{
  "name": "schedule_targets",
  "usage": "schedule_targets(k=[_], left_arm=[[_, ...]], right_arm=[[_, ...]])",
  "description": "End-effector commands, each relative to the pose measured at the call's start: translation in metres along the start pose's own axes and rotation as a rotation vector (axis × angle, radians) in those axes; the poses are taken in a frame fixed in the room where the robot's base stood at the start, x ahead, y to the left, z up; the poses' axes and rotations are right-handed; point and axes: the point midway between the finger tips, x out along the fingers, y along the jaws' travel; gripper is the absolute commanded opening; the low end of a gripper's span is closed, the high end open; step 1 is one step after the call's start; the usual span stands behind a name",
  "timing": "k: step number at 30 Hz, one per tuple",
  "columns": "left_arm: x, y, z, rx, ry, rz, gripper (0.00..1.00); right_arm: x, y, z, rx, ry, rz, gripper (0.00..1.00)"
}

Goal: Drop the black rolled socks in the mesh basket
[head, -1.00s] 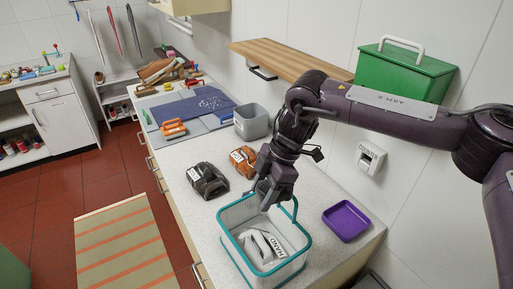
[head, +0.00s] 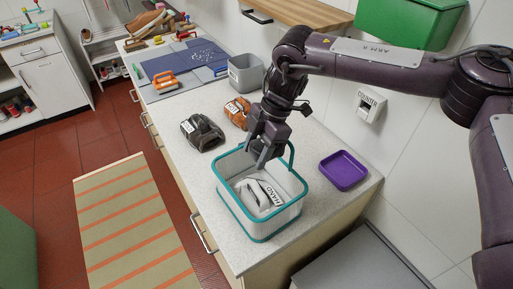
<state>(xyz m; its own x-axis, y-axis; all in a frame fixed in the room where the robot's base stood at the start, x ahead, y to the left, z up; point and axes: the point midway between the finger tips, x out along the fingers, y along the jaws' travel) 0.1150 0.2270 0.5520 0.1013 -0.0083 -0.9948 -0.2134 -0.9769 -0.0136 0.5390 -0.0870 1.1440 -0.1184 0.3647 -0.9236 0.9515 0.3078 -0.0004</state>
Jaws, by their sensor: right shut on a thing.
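The black rolled socks (head: 203,133), a dark bundle with a white label, lie on the counter left of and behind the mesh basket. The mesh basket (head: 226,205) has pale walls, a teal rim and a teal handle (head: 291,153). A white bundle lettered HAND (head: 258,196) lies inside it. My right gripper (head: 262,160) is at the basket's back edge, clear of the socks. It appears shut on the basket's handle, though its fingers partly hide the contact. My left gripper is not in view.
An orange labelled bundle (head: 237,112) lies behind the basket, next to the socks. A purple tray (head: 344,170) is to the right. A grey bin (head: 246,73) and a blue mat (head: 184,64) are farther back. The counter's front left is clear.

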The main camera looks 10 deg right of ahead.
Motion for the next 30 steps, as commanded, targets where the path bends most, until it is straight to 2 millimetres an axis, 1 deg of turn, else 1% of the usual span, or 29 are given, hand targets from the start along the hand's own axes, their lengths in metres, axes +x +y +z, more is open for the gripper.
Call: schedule_targets(k=[5, 6, 11, 19, 22, 26, 30], left_arm=[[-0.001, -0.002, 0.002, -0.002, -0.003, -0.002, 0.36], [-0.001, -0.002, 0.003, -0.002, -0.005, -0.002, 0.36], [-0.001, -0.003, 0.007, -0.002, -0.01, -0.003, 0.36], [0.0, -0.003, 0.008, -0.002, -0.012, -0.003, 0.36], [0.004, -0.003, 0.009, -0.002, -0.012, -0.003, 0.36], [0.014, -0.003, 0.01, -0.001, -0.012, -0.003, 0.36], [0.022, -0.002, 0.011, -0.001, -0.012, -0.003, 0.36]], right_arm=[[-0.001, 0.0, -0.001, 0.0, 0.0, 0.0, 0.27], [-0.001, 0.0, -0.001, 0.0, 0.0, 0.0, 0.53], [-0.001, 0.0, 0.0, 0.0, 0.0, 0.0, 0.74], [-0.001, 0.0, 0.0, 0.001, 0.0, 0.0, 0.75], [-0.007, 0.001, 0.001, 0.002, -0.001, 0.002, 0.75], [-0.025, 0.001, 0.001, 0.002, 0.0, 0.006, 0.75], [-0.05, 0.001, 0.001, 0.002, 0.0, 0.005, 0.75]])
